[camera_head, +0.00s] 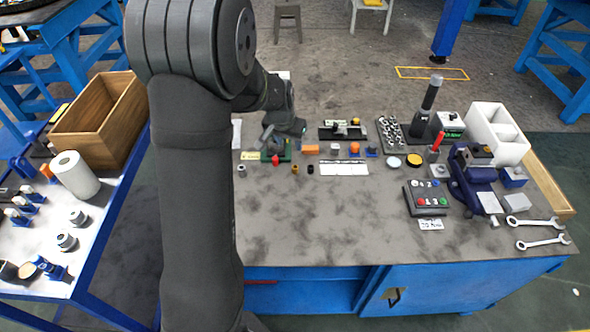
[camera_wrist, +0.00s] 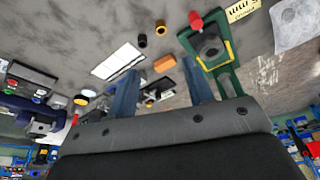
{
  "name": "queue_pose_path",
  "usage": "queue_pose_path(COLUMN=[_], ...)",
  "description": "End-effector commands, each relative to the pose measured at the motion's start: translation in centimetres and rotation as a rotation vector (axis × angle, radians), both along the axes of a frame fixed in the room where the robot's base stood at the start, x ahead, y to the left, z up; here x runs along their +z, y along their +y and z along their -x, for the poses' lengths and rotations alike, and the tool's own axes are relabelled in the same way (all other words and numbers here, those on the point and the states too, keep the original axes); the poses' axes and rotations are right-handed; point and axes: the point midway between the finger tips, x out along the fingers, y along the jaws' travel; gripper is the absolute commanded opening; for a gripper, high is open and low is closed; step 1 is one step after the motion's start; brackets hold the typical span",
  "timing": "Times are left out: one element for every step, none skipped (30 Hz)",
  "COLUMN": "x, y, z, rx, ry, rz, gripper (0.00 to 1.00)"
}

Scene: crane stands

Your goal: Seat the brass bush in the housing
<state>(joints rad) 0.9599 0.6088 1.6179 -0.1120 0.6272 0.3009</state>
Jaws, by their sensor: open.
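The brass bush (camera_head: 295,169) stands on the bench, left of a similar black bush (camera_head: 310,169). In the wrist view the brass bush (camera_wrist: 161,27) shows as a small brown ring near the top, apart from my gripper (camera_wrist: 162,80). A grey round body with a dark bore (camera_wrist: 210,47) sits on a green frame with a red knob; it looks like the housing. In the head view this green fixture (camera_head: 284,156) is partly hidden by my arm. My gripper is open, with nothing held between its fingers, above the bench's back part.
An orange block (camera_wrist: 164,63) shows between the fingers in the wrist view. A white card (camera_head: 344,168) lies right of the bushes. A grey cylinder (camera_head: 242,171) stands to the left. A button box (camera_head: 427,198) and a blue vise (camera_head: 472,180) stand right. The bench front is clear.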

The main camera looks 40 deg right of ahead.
Motion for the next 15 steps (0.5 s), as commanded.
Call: queue_pose_path(x=[-0.9,-1.4,-2.1,-2.6,-3.2,-3.9,-4.4,-4.9,-5.6,-6.1,-6.6,-7.3,-7.8,-8.3,-8.9], y=[-0.2,-0.3,-0.5,-0.7,-0.8,-1.0,-1.2,-1.3,-1.5,-1.7,-1.8,-2.0,-2.2,-2.3,-2.5], z=[-0.1,-0.1,-0.2,-0.3,-0.4,-0.5,-0.5,-0.6,-0.6,-0.7,-0.8,-0.9,-0.9,-1.0,-1.1], rx=[0.0,0.0,0.001,0.001,0.001,0.001,0.001,0.001,0.001,0.001,0.001,0.001,0.001,0.001,0.0], ry=[0.002,0.002,0.001,0.001,0.001,0.001,0.001,0.001,0.001,0.001,0.0,0.0,0.0,0.0,-0.001], rz=[-0.002,-0.003,-0.003,-0.003,-0.003,-0.003,-0.003,-0.002,-0.003,-0.002,-0.002,-0.002,-0.001,-0.001,-0.001], gripper=[0.47,0.47,0.47,0.47,0.47,0.47,0.47,0.47,0.47,0.47,0.47,0.47,0.47,0.47,0.47])
